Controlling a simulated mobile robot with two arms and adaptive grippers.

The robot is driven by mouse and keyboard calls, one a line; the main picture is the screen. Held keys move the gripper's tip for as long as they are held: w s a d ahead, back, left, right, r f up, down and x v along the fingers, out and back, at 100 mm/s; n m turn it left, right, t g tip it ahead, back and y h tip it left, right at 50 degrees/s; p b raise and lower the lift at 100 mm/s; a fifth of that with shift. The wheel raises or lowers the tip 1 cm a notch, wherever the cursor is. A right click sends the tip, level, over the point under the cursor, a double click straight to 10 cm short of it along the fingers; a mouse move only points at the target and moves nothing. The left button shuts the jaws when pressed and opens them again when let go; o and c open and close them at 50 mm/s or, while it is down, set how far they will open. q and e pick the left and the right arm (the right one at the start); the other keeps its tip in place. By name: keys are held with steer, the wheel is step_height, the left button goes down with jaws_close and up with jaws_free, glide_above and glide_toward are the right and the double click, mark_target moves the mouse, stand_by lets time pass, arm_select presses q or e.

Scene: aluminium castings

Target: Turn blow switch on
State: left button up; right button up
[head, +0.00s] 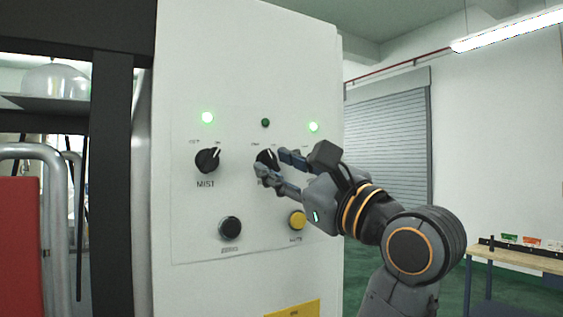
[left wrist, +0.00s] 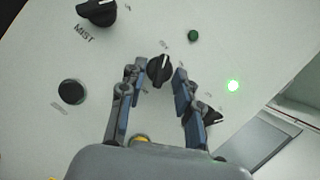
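The blow switch appears to be the middle black rotary knob (head: 267,158) on the white panel; its label is mostly hidden by my gripper. In the left wrist view the same knob (left wrist: 159,71) has a white pointer line and sits between the fingertips. The green lamp (head: 265,122) above it is dark. My left gripper (head: 272,160) is open at this knob, one finger on each side. It also shows in the left wrist view (left wrist: 159,76), with gaps between fingers and knob; contact cannot be told. My right gripper is not in view.
The MIST knob (head: 207,160) is to the left under a lit green lamp (head: 207,118). Another lamp (head: 313,127) is lit on the right; its knob (left wrist: 214,117) is partly behind a finger. A black button (head: 230,228) and yellow button (head: 297,220) sit below.

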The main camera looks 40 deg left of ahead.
arm_select(q)
steer(key=shift+c, duration=0.2)
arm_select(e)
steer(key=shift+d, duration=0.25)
arm_select(q)
steer(key=shift+d, duration=0.1)
jaws_close()
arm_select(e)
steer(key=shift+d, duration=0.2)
